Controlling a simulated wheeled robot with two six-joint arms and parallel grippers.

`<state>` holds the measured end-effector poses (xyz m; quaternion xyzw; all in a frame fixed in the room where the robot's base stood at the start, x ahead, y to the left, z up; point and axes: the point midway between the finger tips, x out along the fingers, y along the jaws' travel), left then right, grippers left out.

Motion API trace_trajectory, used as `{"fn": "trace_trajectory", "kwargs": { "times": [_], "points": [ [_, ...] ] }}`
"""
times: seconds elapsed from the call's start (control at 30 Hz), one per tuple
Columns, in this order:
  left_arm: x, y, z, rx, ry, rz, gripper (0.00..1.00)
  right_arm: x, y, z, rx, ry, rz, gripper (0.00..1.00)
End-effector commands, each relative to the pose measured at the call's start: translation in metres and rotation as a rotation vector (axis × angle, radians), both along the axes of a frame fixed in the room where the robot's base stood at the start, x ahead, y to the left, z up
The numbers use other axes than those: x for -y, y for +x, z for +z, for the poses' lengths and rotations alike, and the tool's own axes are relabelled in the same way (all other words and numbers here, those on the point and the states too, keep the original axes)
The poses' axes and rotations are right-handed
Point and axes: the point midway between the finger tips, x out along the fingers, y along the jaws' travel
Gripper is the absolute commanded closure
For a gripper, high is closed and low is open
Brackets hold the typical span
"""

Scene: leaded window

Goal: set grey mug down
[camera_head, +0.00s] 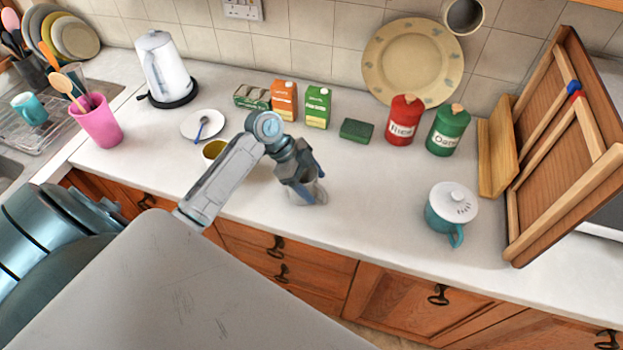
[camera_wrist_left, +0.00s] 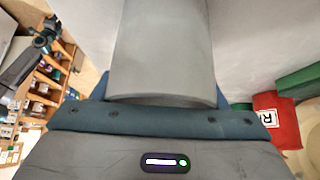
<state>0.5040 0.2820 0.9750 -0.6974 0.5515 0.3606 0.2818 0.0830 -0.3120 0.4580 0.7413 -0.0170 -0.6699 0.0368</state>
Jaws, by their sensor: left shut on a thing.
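The grey mug (camera_head: 307,194) is in my left gripper (camera_head: 303,183), over the middle of the white counter (camera_head: 370,215). The gripper is shut on it and hides much of its upper part. The mug looks close to the counter top; I cannot tell whether its base touches. In the left wrist view the mug (camera_wrist_left: 162,50) is a large smooth grey shape between the fingers, and its handle is not visible. A dark jointed shape (camera_wrist_left: 45,38) at that view's upper left may be my right arm; its jaws are not clear.
A green sponge (camera_head: 356,129), cartons and red and green canisters line the back. A lidded teal mug (camera_head: 452,208) stands right. Counter between gripper and teal mug is clear.

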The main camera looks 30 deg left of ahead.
Motion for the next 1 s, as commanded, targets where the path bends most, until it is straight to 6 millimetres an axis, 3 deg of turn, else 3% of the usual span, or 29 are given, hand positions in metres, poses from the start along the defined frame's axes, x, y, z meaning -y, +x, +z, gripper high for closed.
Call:
{"fn": "trace_trajectory", "kwargs": {
  "times": [0.13,0.17,0.23,0.67,1.0],
  "points": [
    [0.000,0.000,-0.003,0.000,0.000,0.000,0.96,0.002,0.000,-0.002,-0.001,-0.002,0.001,0.64],
    [0.000,0.000,-0.002,0.000,0.000,0.000,0.27,0.002,0.000,-0.002,-0.001,-0.002,0.001,0.64],
    [0.000,0.000,-0.002,0.000,0.000,0.000,0.14,0.002,-0.001,-0.001,-0.001,-0.002,0.001,0.64],
    [-0.005,0.000,0.004,0.001,0.003,0.000,0.12,0.000,-0.001,-0.004,-0.002,0.000,0.000,0.64],
    [-0.037,-0.007,0.047,0.003,0.007,0.000,0.12,-0.004,-0.002,-0.028,-0.002,0.004,-0.002,0.64]
  ]
}}
